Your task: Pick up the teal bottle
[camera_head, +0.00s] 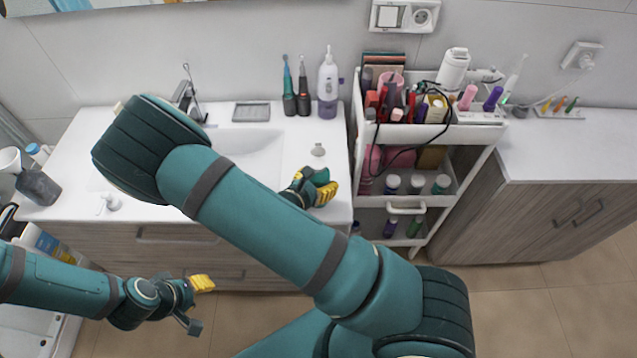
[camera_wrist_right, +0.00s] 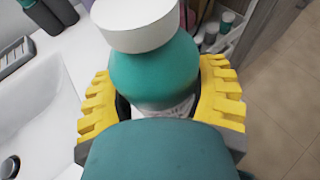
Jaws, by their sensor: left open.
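The teal bottle (camera_wrist_right: 155,72) has a white cap (camera_wrist_right: 137,22) and fills the space between the yellow fingers of my right gripper (camera_wrist_right: 160,95) in the right wrist view. The dark inner pads appear to press on both its sides. Its lower part is hidden by a dark teal rounded part in front. In the head view my right gripper (camera_head: 320,190) is over the right front part of the white counter, and I cannot clearly make out the bottle there. My left gripper (camera_head: 197,303) is open and empty, low in front of the cabinet, away from the bottle.
The sink (camera_head: 250,150) lies left of my right gripper. A crowded white cart (camera_head: 480,135) stands to the right. The right-hand counter (camera_head: 570,150) is mostly clear.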

